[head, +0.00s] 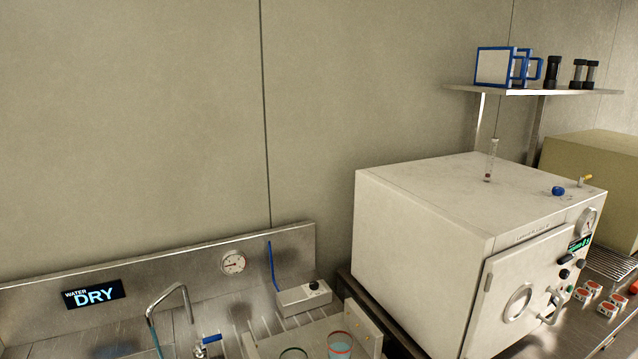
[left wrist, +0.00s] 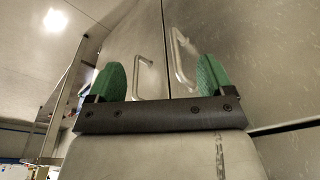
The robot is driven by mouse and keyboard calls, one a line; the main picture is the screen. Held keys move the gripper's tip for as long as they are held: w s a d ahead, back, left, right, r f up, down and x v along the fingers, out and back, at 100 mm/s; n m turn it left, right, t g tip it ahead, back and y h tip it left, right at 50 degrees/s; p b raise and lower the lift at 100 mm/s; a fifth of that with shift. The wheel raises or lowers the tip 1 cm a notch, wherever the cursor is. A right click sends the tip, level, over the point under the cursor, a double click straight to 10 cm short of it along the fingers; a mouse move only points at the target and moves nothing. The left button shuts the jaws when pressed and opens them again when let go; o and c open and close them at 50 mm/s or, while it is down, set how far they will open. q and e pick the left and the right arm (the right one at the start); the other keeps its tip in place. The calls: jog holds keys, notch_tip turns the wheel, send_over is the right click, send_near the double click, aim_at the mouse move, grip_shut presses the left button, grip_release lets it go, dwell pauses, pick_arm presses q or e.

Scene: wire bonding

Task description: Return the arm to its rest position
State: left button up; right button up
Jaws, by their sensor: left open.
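My left gripper (left wrist: 156,88) shows in the left wrist view, with two green fingertips held wide apart on a dark bar. It is open and nothing is between the fingers. Behind it are grey cabinet doors (left wrist: 222,50) with two metal bar handles. It does not touch them as far as the view shows. Neither of my arms shows in the head view. My right gripper is in no view.
The head view shows a white oven-like box (head: 430,230) with a round door window, a wall shelf (head: 530,90), and a steel sink back panel (head: 190,260) with a gauge, a "WATER DRY" display (head: 93,295) and a tap (head: 170,305). The wall's left part is bare.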

pick_arm(q)
jog(key=s+a+f+g+b, duration=0.1)
jog(key=s+a+f+b, duration=0.1)
jog(key=s+f, duration=1.4)
notch_tip(320, 180, down, 4)
jog(key=shift+s+a+r, duration=0.1)
jog(key=shift+s+a, duration=0.3)
jog(key=shift+a, duration=0.1)
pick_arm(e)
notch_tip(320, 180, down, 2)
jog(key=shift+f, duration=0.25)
